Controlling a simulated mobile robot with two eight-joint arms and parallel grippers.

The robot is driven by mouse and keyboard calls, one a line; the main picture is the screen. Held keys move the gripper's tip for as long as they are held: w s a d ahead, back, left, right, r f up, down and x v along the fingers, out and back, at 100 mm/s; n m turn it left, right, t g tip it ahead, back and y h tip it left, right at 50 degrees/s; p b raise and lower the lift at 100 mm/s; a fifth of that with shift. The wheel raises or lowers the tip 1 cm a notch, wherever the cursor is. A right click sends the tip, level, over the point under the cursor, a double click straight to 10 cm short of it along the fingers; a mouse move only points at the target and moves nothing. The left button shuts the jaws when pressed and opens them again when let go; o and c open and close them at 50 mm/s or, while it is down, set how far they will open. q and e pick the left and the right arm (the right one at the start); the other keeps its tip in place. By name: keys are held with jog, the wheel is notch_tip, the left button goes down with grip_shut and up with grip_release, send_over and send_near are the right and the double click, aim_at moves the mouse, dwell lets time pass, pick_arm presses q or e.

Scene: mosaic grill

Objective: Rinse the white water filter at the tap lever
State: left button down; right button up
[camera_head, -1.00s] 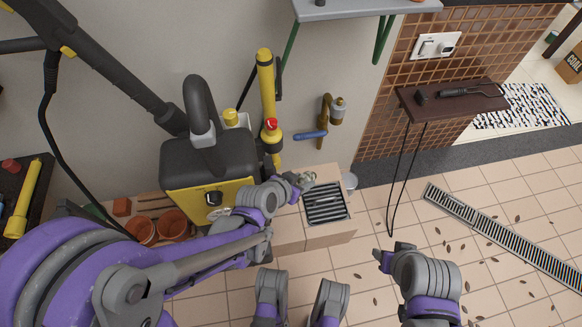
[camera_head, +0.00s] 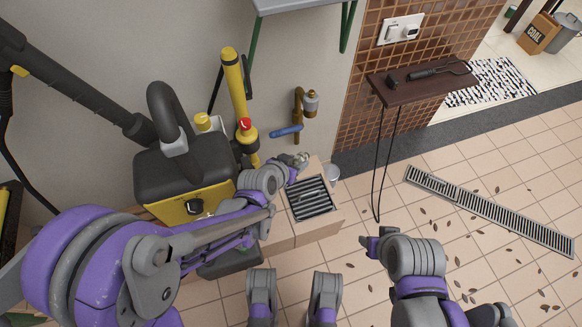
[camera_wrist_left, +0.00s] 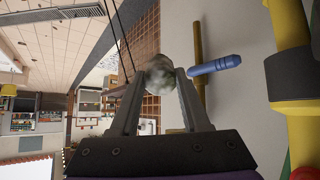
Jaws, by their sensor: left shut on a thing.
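The blue tap lever (camera_head: 287,131) sits on the brass tap (camera_head: 298,105) on the wall; it also shows in the left wrist view (camera_wrist_left: 216,65). My left gripper (camera_head: 291,163) is below the lever, over the back of the drain grate. In the left wrist view its fingers (camera_wrist_left: 158,82) are shut on a mottled grey-white rounded thing (camera_wrist_left: 158,70), probably the white water filter. The thing and the lever appear apart in that view. My right gripper (camera_head: 370,244) is low over the floor at right; its jaw state is unclear.
A dark drain grate (camera_head: 310,198) lies under the tap, with a pale cup (camera_head: 332,173) beside it. A yellow-black vacuum (camera_head: 185,170) and a yellow pump (camera_head: 235,90) stand left of the tap. A dark wall shelf (camera_head: 420,83) juts out at right.

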pick_arm(q)
jog(key=shift+w+d+f+b, duration=0.2)
jog(key=shift+w+d, duration=0.3)
jog(key=shift+w, duration=0.5)
jog(key=shift+w+d+f+b, duration=0.1)
jog(key=shift+w+d+f, duration=0.15)
jog(key=shift+w+d, duration=0.5)
jog(key=shift+w+d+f+b, duration=0.2)
jog(key=shift+w+d, duration=0.1)
jog(key=shift+w, duration=0.9)
